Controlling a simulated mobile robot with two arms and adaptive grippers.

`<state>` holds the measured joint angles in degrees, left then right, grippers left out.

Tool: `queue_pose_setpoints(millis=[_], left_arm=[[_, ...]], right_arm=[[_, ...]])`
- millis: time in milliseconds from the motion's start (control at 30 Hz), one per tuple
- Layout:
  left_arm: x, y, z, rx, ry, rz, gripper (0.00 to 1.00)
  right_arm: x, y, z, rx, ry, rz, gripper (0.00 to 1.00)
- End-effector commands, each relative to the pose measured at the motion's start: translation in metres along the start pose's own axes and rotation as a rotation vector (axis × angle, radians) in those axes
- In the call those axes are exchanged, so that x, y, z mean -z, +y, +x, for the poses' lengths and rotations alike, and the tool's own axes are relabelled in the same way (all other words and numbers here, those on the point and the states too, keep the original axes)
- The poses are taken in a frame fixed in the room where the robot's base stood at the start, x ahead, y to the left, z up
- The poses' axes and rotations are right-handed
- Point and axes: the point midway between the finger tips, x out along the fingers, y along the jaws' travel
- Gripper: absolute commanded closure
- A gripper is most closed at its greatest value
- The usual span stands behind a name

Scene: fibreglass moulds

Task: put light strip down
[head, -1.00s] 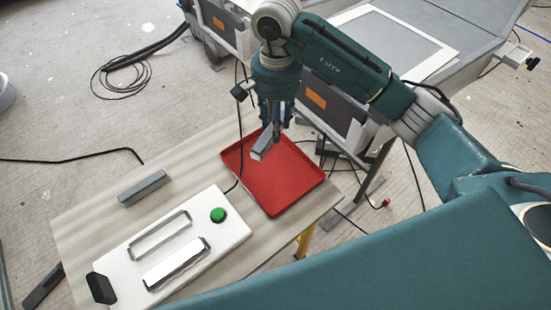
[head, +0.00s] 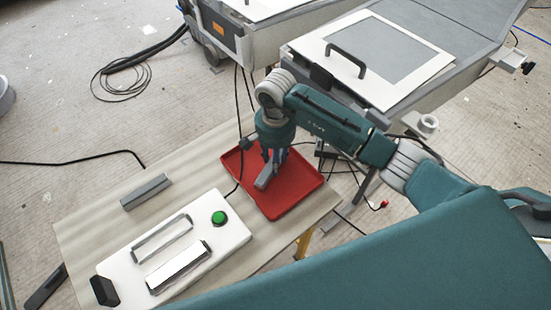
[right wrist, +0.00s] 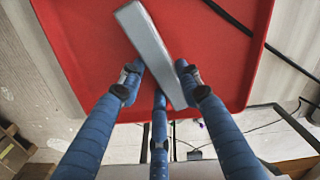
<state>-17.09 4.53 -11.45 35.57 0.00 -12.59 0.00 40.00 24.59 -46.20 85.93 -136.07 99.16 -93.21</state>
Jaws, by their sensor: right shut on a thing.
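A grey light strip (head: 265,177) is held by my right gripper (head: 274,158) over the red tray (head: 290,199). In the right wrist view the strip (right wrist: 148,42) lies tilted between the blue fingers of my right gripper (right wrist: 163,82), with the red tray (right wrist: 215,40) behind it. I cannot tell whether the strip touches the tray floor. A second grey bar (head: 146,191) of similar look lies on the table, left of the tray. My left gripper is not in view.
A white fixture (head: 125,262) with a green button (head: 219,218), an empty frame (head: 161,239) and a bright panel (head: 179,267) sits on the table (head: 85,225). A black cable runs along the tray's left side. Mould carts (head: 450,50) stand behind at the right.

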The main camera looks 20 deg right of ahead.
Motion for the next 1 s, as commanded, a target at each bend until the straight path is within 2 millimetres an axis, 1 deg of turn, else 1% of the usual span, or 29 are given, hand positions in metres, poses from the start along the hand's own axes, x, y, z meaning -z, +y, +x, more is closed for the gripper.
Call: queue_pose_setpoints(millis=[233,267,300,333,600,700,767,867,1000], left_arm=[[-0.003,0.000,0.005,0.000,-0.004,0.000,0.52],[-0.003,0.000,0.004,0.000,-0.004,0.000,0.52],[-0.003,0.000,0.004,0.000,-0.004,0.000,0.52],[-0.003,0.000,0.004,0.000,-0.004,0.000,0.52],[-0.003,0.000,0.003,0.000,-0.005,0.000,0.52],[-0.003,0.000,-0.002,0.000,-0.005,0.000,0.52],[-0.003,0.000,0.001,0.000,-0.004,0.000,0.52],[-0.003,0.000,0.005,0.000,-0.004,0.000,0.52],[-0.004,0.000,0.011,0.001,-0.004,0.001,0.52]], right_arm=[[0.001,0.000,0.005,0.000,0.001,0.000,0.94],[0.001,0.000,0.004,0.000,0.001,0.000,0.62],[0.000,0.000,0.003,0.000,0.000,0.000,0.54],[0.000,0.000,0.003,-0.001,0.000,0.000,0.48],[0.000,0.000,0.003,-0.001,0.000,0.000,0.47],[0.000,0.000,-0.002,-0.001,-0.001,0.000,0.47],[0.001,0.000,-0.006,0.001,0.002,0.000,0.47],[0.002,-0.001,-0.022,0.003,0.005,0.000,0.47],[0.002,-0.001,-0.053,0.003,0.006,-0.002,0.47]])
